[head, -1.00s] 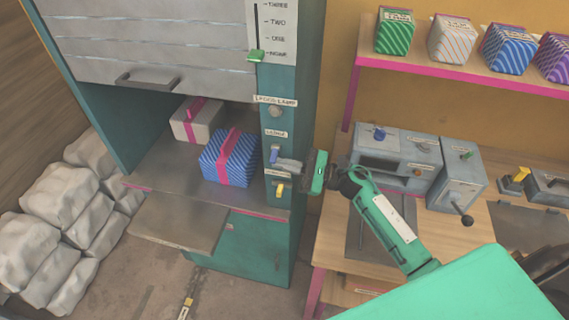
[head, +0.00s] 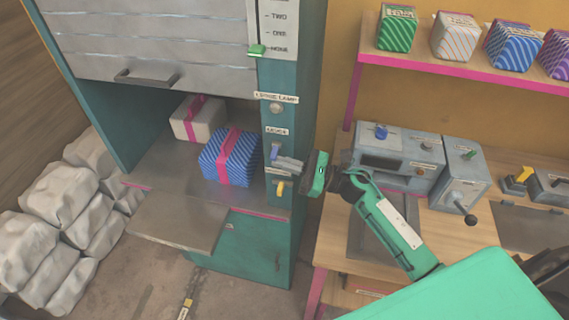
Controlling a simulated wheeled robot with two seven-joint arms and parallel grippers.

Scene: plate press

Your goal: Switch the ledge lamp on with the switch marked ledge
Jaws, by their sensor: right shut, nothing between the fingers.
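The ledge lamp (head: 275,108) is a small round grey dome under its label (head: 276,97) on the teal cabinet's front post. It looks dull. Below it, the label that seems to read ledge (head: 277,131) sits above a blue switch lever (head: 275,150). My right gripper (head: 279,161) is shut and empty, with its grey fingertips right at the lower end of the blue lever. I cannot tell whether they touch. A yellow switch (head: 281,187) under another label sits just below the fingers. My left gripper is not in view.
A blue striped box (head: 229,158) and a white box (head: 195,122) stand in the cabinet bay. A green slider (head: 257,50) is above the lamp, at none. A workbench with grey control boxes (head: 398,152) stands right, under a shelf of striped boxes.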

